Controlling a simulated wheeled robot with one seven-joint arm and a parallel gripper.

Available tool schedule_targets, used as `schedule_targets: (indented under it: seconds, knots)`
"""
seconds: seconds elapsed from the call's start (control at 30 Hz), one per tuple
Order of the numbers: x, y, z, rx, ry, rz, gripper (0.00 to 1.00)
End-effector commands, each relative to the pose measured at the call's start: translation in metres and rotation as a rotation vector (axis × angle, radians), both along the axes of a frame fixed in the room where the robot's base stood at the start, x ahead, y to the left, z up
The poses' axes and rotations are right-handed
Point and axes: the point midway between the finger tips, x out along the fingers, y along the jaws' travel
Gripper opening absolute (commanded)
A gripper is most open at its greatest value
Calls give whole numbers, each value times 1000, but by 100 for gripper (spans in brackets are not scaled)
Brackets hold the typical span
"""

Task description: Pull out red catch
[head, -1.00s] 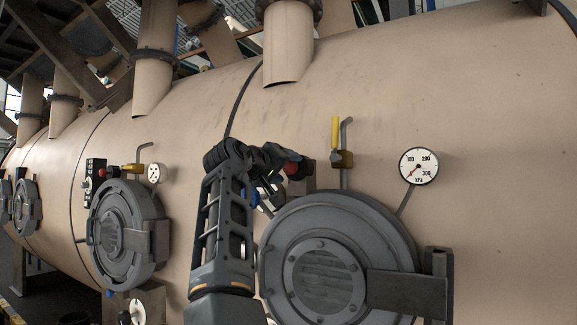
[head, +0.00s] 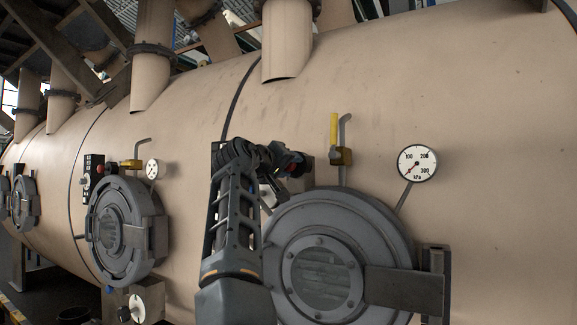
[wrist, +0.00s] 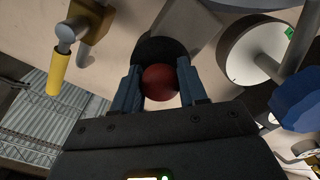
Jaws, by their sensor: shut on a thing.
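The red catch (wrist: 161,83) is a round dark-red knob in front of a black round base, at the middle of the wrist view. My gripper (wrist: 160,90) has one finger on each side of the knob and is shut on it. In the head view my gripper (head: 284,165) is at the tank wall, just above the large round hatch (head: 325,280). Only a small bit of the red catch (head: 298,170) shows there; my gripper hides most of it.
A yellow-handled valve (head: 335,145) stands just right of my gripper. A pressure gauge (head: 417,163) is farther right. A second hatch (head: 127,230) with its own fittings is to the left.

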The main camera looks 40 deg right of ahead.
Motion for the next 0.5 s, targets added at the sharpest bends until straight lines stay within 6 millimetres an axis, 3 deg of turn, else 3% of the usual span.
schedule_targets:
  seconds: [0.27,0.5]
  knots:
    - [0,0,-1,1,1,0,0]
    - [-1,4,-1,1,2,0,0]
